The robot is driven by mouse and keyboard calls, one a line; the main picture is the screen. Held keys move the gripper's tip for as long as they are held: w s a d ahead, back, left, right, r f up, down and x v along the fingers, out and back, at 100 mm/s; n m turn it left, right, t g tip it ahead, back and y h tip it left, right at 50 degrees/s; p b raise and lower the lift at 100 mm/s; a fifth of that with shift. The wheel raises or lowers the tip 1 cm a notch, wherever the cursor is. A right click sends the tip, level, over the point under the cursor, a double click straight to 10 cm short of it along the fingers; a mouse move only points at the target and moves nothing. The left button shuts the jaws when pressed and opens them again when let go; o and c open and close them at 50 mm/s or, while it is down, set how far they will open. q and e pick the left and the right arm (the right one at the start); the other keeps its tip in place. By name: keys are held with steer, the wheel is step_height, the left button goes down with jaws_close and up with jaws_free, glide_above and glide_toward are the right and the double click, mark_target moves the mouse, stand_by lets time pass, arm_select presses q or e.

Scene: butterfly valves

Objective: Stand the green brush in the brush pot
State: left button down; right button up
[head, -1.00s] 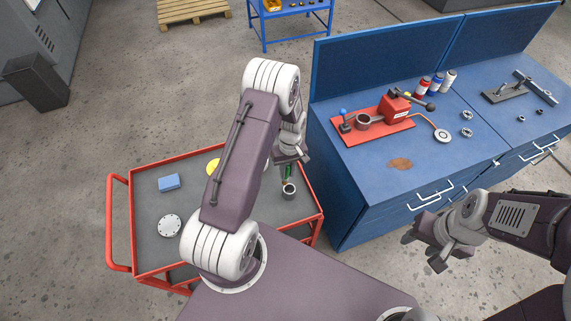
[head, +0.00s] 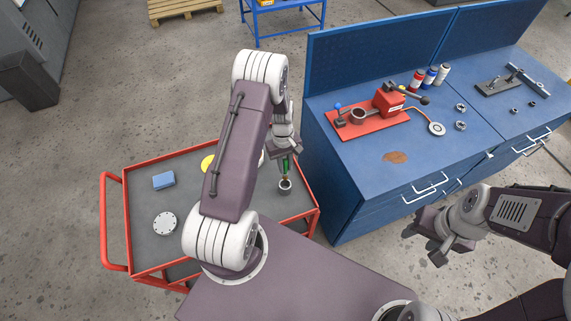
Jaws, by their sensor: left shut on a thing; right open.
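The green brush (head: 286,165) is in my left gripper (head: 287,153), which is shut on it above the red cart (head: 135,228). The brush points down, close to upright, over the small grey brush pot (head: 285,187) near the cart's right side. Its lower end appears at the pot's mouth; I cannot tell whether it is inside the rim. My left arm hides part of the cart. My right gripper (head: 427,243) is open and empty, in front of the blue workbench and apart from it.
The cart also holds a blue block (head: 163,180), a pale flanged disc (head: 165,223) and a partly hidden yellow round thing (head: 208,163). The blue workbench (head: 345,180) stands close to the cart's right, with a red valve fixture (head: 370,122) and several cans on it.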

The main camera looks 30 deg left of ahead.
mark_target(285, 179)
arm_select(q)
step_height(285, 179, down, 2)
steer(key=shift+f+b, duration=0.15)
steer(key=shift+b, duration=0.45)
step_height(285, 179, down, 2)
steer(key=shift+f+b, duration=0.25)
steer(key=shift+b, duration=0.75)
step_height(285, 179, down, 4)
steer(key=b, duration=0.3)
steer(key=shift+r, duration=0.1)
steer(key=c, duration=1.2)
jaws_free()
steer(key=shift+c, duration=0.2)
steer(key=shift+r, duration=0.1)
